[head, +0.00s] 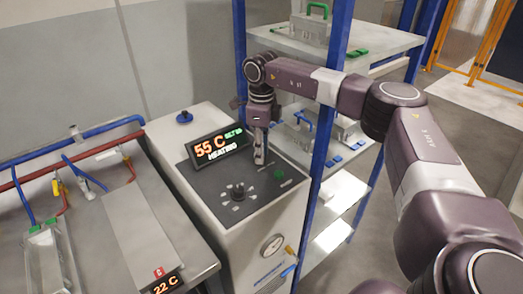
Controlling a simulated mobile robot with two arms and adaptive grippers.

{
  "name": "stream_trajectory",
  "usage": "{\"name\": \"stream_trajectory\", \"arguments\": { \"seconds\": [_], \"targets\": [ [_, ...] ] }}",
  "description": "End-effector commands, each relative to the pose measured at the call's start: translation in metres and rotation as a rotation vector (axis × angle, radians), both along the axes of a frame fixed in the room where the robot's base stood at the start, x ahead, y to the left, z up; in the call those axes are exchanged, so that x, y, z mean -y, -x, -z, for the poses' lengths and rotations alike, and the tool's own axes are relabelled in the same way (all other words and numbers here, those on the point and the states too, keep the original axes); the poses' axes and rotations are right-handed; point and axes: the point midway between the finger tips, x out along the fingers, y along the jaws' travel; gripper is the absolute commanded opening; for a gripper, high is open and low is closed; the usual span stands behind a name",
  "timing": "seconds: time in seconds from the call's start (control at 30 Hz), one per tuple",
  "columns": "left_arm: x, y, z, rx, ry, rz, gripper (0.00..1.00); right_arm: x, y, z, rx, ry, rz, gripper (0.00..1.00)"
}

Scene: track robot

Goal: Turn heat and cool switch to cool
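The control unit (250,232) is a pale box with a dark sloped top panel (212,187). Its display (217,147) reads 55 C and HEATING. A black knob (238,192) with pale labels around it sits on the panel, and a green button (279,174) is to its right. My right gripper (261,160) points down at the panel's back right, just beyond the green button. Its fingers look narrow from here, and whether they are apart or touch the panel is unclear. No heat and cool switch shows clearly; the gripper hides part of the panel. My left gripper is out of view.
A blue-framed shelf rack (340,60) stands close behind and right of the unit, near my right arm. On the left, a grey bench (95,235) carries blue and red pipes and a display (166,286) reading 22 C. A gauge (272,245) is on the unit's front.

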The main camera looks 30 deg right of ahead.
Motion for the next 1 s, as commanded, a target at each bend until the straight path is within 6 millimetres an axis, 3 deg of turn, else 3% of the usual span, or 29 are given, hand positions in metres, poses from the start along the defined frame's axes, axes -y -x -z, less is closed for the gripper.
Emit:
{"name": "stream_trajectory", "arguments": {
  "seconds": [0.2, 0.43, 1.0],
  "targets": [
    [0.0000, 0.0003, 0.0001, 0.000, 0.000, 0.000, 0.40, -0.0001, 0.0001, 0.0008, 0.000, 0.000, 0.000, 0.24],
    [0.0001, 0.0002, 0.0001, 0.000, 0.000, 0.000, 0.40, -0.0001, 0.0000, 0.0005, 0.001, -0.001, 0.000, 0.00],
    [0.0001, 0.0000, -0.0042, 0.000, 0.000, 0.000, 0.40, -0.0013, -0.0001, -0.0010, 0.002, -0.001, 0.089, 0.00]
  ]
}}
